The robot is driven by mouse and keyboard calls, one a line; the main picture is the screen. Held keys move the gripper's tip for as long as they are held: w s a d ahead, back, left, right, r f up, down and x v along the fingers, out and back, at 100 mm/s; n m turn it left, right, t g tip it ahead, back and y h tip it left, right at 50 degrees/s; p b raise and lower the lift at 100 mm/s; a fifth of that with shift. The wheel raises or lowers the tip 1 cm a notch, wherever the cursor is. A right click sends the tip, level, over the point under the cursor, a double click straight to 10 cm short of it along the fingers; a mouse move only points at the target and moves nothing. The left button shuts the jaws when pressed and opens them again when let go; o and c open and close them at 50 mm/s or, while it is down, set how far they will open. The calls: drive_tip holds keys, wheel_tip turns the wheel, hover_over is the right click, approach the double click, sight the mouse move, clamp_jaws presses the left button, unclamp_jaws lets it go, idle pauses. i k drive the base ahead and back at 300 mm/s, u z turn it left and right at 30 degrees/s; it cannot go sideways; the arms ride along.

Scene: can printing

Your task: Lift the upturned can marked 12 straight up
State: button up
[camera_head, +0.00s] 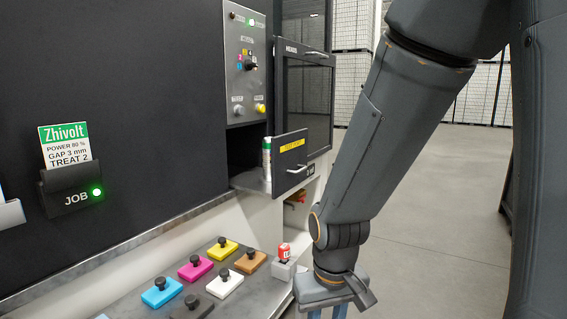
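I cannot make out any upturned can marked 12 in the head view. A slim white and green can (267,157) stands upright in the opening behind a small dark door with a yellow label; no number is readable on it. My gripper (327,314) is at the bottom edge, pointing down, right of the ledge. Only the upper parts of its two blue fingers show, with a gap between them. The fingertips and anything between or below them are cut off by the frame, so its grip is hidden.
A grey ledge (240,300) holds several coloured blocks with black knobs. A small red-topped item (284,252) stands on a grey block close left of my gripper. The dark door (290,160) stands out from the machine. Open floor (430,220) lies to the right.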

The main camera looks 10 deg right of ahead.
sight(267, 142)
drive_tip(key=z, duration=1.55)
drive_tip(key=k, duration=1.45)
drive_tip(key=u, duration=1.05)
drive_tip(key=k, duration=0.45)
drive_tip(key=z, duration=0.55)
drive_tip(key=i, duration=0.6)
drive_tip(key=z, duration=0.6)
drive_tip(key=i, duration=3.25)
drive_tip(key=u, duration=0.4)
